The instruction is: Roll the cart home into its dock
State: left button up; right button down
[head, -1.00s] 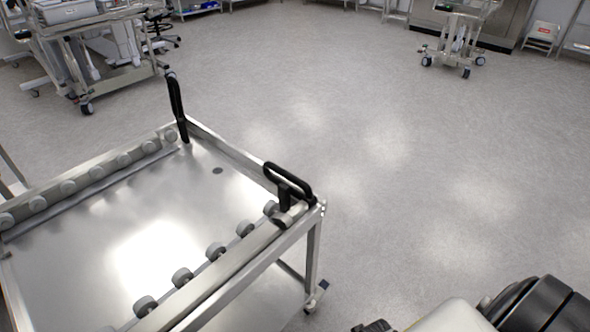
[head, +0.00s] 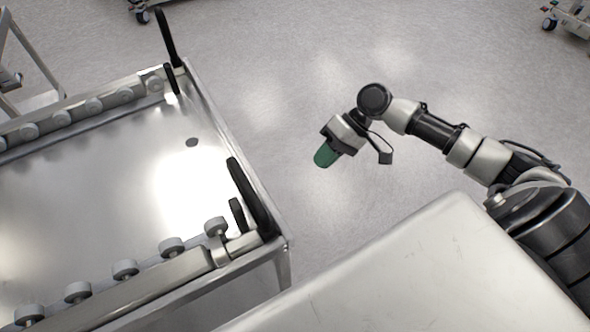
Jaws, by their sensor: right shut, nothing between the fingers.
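The steel cart (head: 85,205) fills the left of the head view, with a shiny flat top and a row of grey rollers along each of two sides. Two black upright handles stand at its right end, a far one (head: 167,40) and a near one (head: 248,198). My right gripper (head: 325,157) has green fingertips and is shut and empty. It hangs over open floor to the right of the cart, apart from the handles. My left gripper is out of view. I cannot make out the dock.
Grey floor (head: 430,65) lies clear beyond the cart and behind my right arm. Another steel frame (head: 35,55) stands at the left edge, close to the cart. Wheeled equipment shows at the top edge (head: 140,12) and in the top right corner (head: 572,18).

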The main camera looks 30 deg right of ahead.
jog(key=a+r+x, duration=0.2)
jog(key=x, duration=1.1)
jog(key=shift+p, duration=0.35)
jog(key=shift+r, duration=0.15)
